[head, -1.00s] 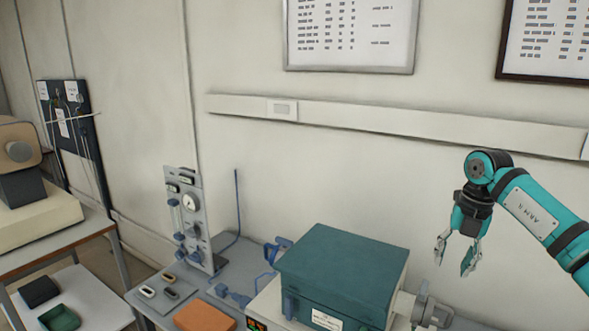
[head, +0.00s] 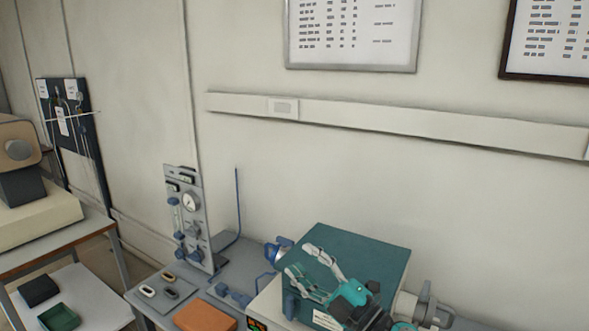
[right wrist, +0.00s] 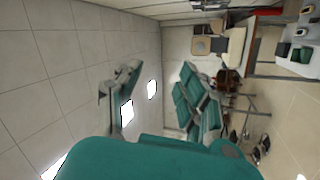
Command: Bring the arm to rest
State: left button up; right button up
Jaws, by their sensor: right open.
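My right gripper (head: 299,258) is open and empty. In the head view it overlaps the front and top of the teal muffle furnace (head: 378,252), with its fingers pointing up and to the left. I cannot tell how far it is from the furnace. In the right wrist view its two fingers (right wrist: 155,92) stand apart with nothing between them, against the room's wall and ceiling. Only the end of the right arm shows, at the bottom edge of the head view. My left gripper is not in view.
Left of the furnace are a gauge panel (head: 187,220), small dishes (head: 147,291) and an orange block (head: 205,316). A side table (head: 60,245) stands at far left. A wall rail (head: 400,121) runs behind. The air above the furnace is clear.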

jog(key=s+d+f+m+h, duration=0.3)
jog(key=d+f+m+h, duration=0.5)
jog(key=m, duration=0.1)
jog(key=s+d+f+m+h, duration=0.4)
jog(key=d+f+m+h, duration=0.3)
jog(key=f+m+h, duration=0.15)
jog(key=s+d+f+m+g, duration=0.2)
jog(key=s+f+g, duration=0.45)
jog(key=s, duration=0.65)
jog(key=s+d+f+m+g, duration=0.15)
jog(key=s+f+g, duration=0.5)
jog(key=s, duration=0.65)
notch_tip(320, 180, down, 32)
jog(key=b, duration=0.8)
jog(key=s+d+f+b, duration=0.1)
jog(key=s+f+b, duration=0.2)
jog(key=s+f, duration=0.6)
jog(key=s+d+f+b, duration=0.1)
jog(key=s+f+b, duration=0.2)
jog(key=s+f, duration=0.6)
notch_tip(320, 180, down, 7)
jog(key=shift+d+r+g+b, duration=0.1)
jog(key=shift+d+g+b, duration=0.2)
jog(key=shift+d, duration=0.1)
